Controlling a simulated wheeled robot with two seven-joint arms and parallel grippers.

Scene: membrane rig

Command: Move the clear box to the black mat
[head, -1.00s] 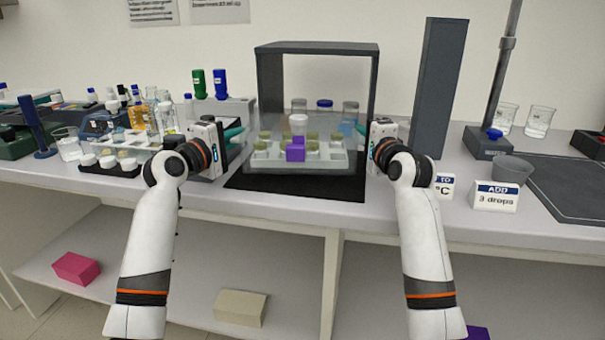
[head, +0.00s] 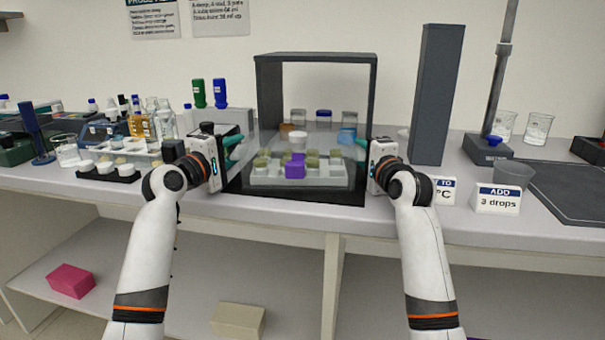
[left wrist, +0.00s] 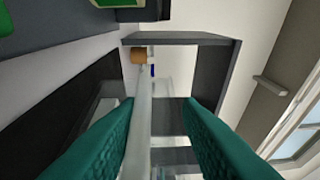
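The clear box (head: 262,181) is see-through, with olive-topped pieces and a purple block (head: 295,166) showing in its middle. It is over the black mat (head: 300,198), between my two grippers; I cannot tell whether it touches the mat. My left gripper (head: 232,152) is at its left side, teal fingers apart. In the left wrist view the fingers (left wrist: 160,135) stand wide apart, with a pale upright edge (left wrist: 140,125) between them, nearer one finger.
A dark open frame (head: 315,53) stands behind the mat, with jars (head: 323,118) at its back. A dark column (head: 436,95) and small signs (head: 497,198) are to the right. A rack of capped vials (head: 108,165) is left. A dark grey pad (head: 572,185) lies far right.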

